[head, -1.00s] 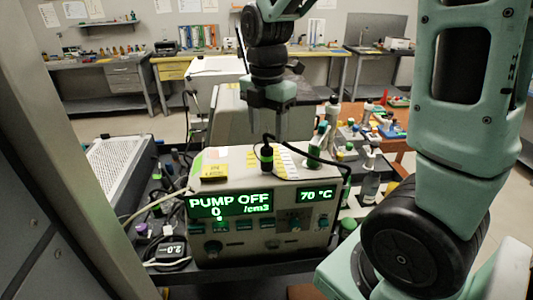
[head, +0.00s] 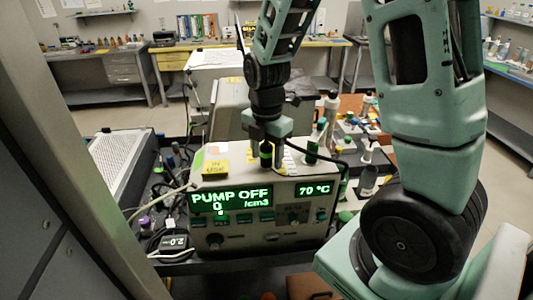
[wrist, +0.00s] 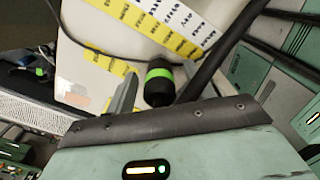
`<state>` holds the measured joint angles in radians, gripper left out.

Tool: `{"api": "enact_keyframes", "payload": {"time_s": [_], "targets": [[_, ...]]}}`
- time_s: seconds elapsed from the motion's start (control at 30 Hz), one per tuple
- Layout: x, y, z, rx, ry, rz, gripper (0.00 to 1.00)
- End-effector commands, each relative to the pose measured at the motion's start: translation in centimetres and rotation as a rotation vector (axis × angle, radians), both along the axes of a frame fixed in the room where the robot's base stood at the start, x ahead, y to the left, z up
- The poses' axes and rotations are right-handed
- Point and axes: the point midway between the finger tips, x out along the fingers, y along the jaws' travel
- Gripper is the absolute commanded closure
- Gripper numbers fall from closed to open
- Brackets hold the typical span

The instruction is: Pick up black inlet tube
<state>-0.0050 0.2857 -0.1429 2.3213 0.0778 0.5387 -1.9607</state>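The black inlet tube (head: 265,155) has a bright green band and stands upright on top of the particle classifier (head: 235,245), a pale box with a green "PUMP OFF" display. The tube's end also shows in the wrist view (wrist: 158,88). My gripper (head: 267,145) is right over the tube, pointing down. A small gap shows on the left; contact on the right is unclear.
A black hose (head: 325,158) arches over the classifier's right side. Bottles, including a green-capped one (head: 312,150), stand close at right. A yellow note (head: 214,169) lies on the classifier's top. A perforated white box (head: 118,155) is at left.

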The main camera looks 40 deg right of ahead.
Motion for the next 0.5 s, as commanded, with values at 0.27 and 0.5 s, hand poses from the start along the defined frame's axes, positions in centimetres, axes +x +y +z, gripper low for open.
{"api": "enact_keyframes", "payload": {"time_s": [0.27, 0.5], "targets": [[0.02, -0.01, 0.04, 0.000, 0.000, 0.000, 0.89], [0.09, 0.00, 0.46, 0.001, -0.003, 0.000, 0.89]]}}
